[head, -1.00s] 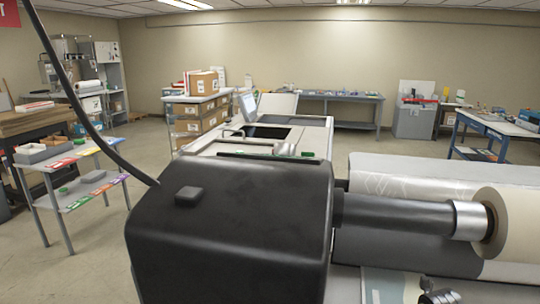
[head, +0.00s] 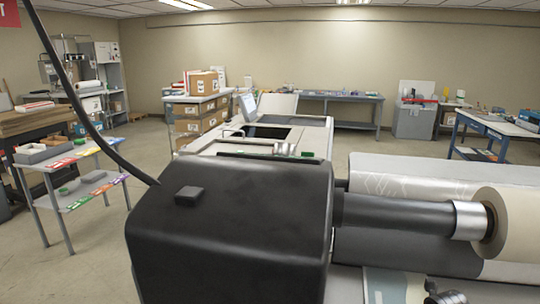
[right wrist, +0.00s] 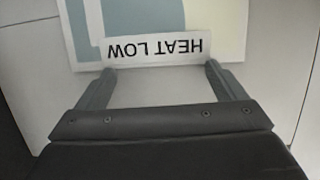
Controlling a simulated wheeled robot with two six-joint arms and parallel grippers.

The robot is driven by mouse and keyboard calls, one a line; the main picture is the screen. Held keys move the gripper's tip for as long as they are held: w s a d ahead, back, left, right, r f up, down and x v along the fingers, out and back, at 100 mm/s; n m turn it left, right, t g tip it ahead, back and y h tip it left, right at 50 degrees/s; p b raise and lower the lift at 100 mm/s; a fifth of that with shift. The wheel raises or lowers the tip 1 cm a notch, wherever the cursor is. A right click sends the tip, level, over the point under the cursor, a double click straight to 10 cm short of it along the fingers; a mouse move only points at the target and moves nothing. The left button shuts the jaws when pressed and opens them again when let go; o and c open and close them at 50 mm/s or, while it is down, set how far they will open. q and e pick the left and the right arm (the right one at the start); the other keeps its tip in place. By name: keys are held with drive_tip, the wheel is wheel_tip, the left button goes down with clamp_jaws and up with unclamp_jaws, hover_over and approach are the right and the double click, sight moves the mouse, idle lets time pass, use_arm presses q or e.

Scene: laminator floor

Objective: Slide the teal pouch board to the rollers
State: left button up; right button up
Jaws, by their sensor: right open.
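A board with pale blue, cream and teal areas (right wrist: 165,18) lies flat at the top of the right wrist view, partly cut off. A white strip reading "HEAT LOW" (right wrist: 155,47), upside down, lies along its near edge. My right gripper (right wrist: 160,73) is open, its fingertips close to the two ends of the strip; I cannot tell whether they touch. In the head view, part of the board (head: 385,284) shows at the bottom edge, with a dark piece of my right arm beside it. A wide silvery roller (head: 420,188) lies beyond. My left gripper is not in view.
A large black housing (head: 230,225) fills the middle foreground. A dark shaft (head: 395,216) runs from it to a big cream roll (head: 508,222). A slim table (head: 70,165) stands left, with boxes (head: 203,82) behind. Floor between them is clear.

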drive_tip(key=shift+w+d+b, duration=0.15)
drive_tip(key=shift+w+b, duration=0.2)
drive_tip(key=shift+w, duration=0.35)
drive_tip(key=shift+s, duration=0.55)
idle(0.6)
drive_tip(key=shift+p+v, duration=2.6)
drive_tip(key=shift+v, duration=0.6)
drive_tip(key=shift+s, duration=0.1)
drive_tip(key=shift+a+f, duration=0.1)
drive_tip(key=shift+a, duration=0.15)
